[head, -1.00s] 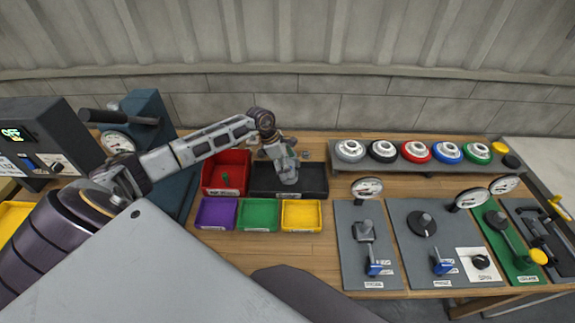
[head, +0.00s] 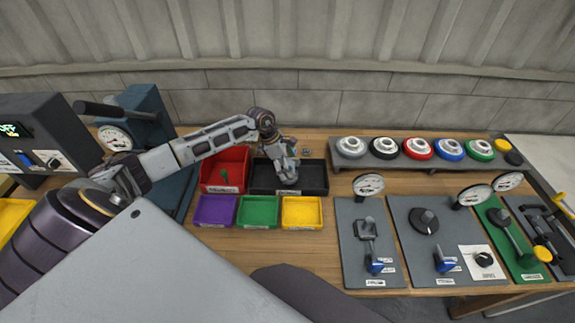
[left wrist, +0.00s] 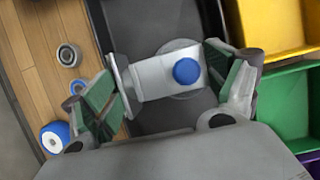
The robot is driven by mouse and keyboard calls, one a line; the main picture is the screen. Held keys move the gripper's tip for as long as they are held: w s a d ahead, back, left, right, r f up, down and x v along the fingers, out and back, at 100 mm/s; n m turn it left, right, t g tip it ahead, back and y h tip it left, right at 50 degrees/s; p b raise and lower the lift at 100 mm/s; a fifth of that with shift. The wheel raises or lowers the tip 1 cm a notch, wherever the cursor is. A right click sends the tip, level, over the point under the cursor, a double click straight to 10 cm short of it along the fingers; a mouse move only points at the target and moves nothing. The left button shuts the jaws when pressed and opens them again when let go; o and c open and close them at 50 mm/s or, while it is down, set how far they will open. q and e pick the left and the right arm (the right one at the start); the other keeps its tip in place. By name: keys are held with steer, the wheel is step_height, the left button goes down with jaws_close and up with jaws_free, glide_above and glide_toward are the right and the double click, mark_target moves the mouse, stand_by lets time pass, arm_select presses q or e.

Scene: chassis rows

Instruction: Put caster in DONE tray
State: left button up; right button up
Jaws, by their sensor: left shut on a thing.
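My left gripper (head: 288,172) is over the black tray (head: 318,180) in the head view. In the left wrist view its green-padded fingers (left wrist: 172,82) are shut on the caster (left wrist: 152,78), a pale grey piece with a flat plate at its left end and a round blue cap. The dark tray floor (left wrist: 160,20) lies behind the caster; I cannot tell whether they touch. In the head view the gripper mostly hides the caster. The tray's label is too small to read. My right gripper is in neither current view.
A red bin (head: 240,158) stands left of the black tray. Purple (head: 215,211), green (head: 258,212) and yellow (head: 301,213) bins stand in front. A rail (head: 345,165) with coloured discs is to the right. A blue-and-white wheel (left wrist: 54,138) and a ring (left wrist: 68,55) lie on the wood.

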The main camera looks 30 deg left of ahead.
arm_select(q)
steer(key=shift+f+b, duration=0.65)
steer(key=shift+f, duration=0.05)
stand_by(0.4)
steer(key=o, duration=0.9)
steer(key=shift+c, duration=0.2)
steer(key=shift+o, duration=0.4)
steer(key=shift+f, duration=0.1)
steer(key=v, duration=1.2)
steer(key=shift+d, duration=0.1)
